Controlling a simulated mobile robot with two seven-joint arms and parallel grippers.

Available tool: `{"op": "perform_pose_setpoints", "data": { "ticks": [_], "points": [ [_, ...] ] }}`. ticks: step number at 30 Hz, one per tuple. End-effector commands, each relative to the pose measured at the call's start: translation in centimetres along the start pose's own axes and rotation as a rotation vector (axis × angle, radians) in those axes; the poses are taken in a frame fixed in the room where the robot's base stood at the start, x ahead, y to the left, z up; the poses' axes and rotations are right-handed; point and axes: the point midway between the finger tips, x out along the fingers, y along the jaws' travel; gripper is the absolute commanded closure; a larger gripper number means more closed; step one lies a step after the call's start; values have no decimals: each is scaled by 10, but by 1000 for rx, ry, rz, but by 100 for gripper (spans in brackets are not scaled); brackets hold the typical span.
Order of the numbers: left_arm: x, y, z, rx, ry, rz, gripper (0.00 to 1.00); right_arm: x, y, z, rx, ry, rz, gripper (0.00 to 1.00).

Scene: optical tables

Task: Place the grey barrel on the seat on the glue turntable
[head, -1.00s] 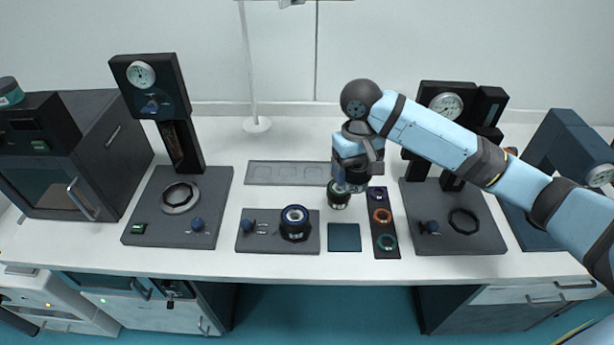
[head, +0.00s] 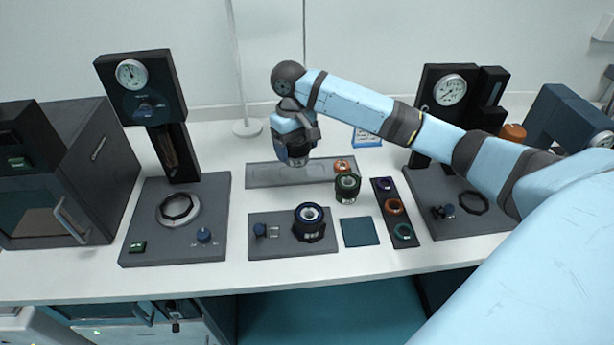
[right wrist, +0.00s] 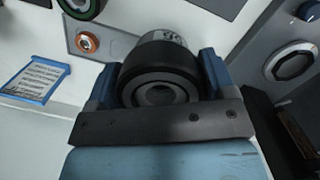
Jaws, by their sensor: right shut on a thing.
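My right gripper (head: 294,155) is shut on the grey barrel, above the long grey tray. In the right wrist view the grey barrel (right wrist: 160,85) sits between the two blue fingers, its wide black end facing the camera and a paler grey band behind. In the head view the gripper mostly hides it. A small base (head: 270,249) at the front centre bears a knob and a round black holder with a blue-ringed part (head: 309,213). The left station (head: 140,225) has a silver ring seat (head: 178,208), seen empty. I cannot tell for sure which is the glue turntable. My left gripper is not in view.
A blue-grey mat (head: 360,232) and a dark strip of coloured rings (head: 384,209) lie in front. Tall gauge columns stand left and right.

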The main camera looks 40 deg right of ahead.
Motion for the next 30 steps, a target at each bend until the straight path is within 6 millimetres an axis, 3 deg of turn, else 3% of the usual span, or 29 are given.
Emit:
{"op": "perform_pose_setpoints", "data": {
  "ticks": [6,12,20,27,30],
  "points": [
    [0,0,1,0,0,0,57,61,-1,-6,0,-4,-1,51],
    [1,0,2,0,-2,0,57,102,-1,-12,-1,-1,-1,51],
    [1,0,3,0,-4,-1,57,122,-1,-15,-1,1,0,51],
    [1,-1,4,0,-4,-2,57,156,-1,-18,-1,0,0,51],
    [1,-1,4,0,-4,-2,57,158,-1,-19,-2,2,0,51]
  ]
}}
